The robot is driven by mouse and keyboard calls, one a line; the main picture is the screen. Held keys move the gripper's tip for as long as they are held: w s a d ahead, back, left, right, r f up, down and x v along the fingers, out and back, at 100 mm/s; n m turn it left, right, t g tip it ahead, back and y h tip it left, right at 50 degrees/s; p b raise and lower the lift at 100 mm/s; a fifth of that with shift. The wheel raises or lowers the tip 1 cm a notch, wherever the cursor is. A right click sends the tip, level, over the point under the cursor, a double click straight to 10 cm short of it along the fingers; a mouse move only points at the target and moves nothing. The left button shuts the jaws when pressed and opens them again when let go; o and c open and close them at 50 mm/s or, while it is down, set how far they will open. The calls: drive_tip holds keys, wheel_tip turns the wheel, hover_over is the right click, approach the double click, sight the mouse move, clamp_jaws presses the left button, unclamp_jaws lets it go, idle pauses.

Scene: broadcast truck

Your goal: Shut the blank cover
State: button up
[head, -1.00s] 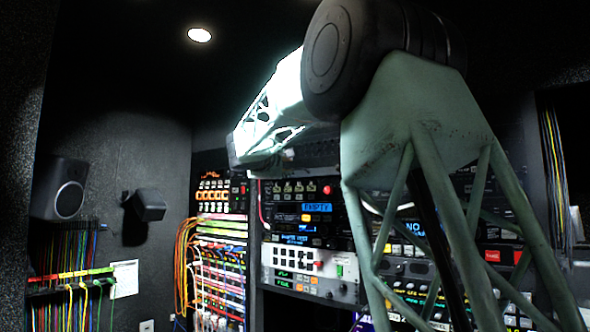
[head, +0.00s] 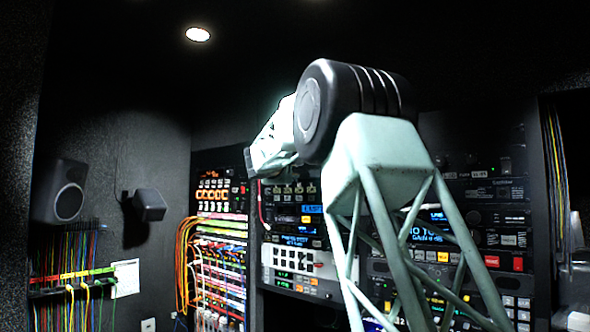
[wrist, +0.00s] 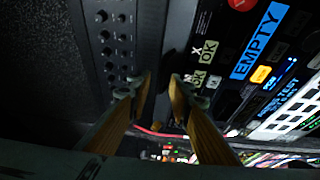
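My gripper (wrist: 161,84) shows in the wrist view as two tan fingers with dark tips, apart and with nothing clearly held. Its tips are in front of a plain dark grey strip (wrist: 151,38) in the rack, between a panel with knobs and a unit with a blue EMPTY display. This strip may be the blank cover, but I cannot tell for sure, nor whether it is open. Whether the fingertips touch it is unclear. In the head view the gripper is hidden behind my arm.
The EMPTY display (wrist: 259,41) is right of the fingers, with a white button panel (wrist: 290,112) below it. The knob panel (wrist: 108,45) is on the left. In the head view, orange cables (head: 187,262) hang left of the rack and a speaker (head: 60,191) is on the wall.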

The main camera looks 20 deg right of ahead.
drive_tip(key=shift+w+d, duration=0.5)
drive_tip(key=shift+w, duration=0.05)
drive_tip(key=shift+c, duration=0.5)
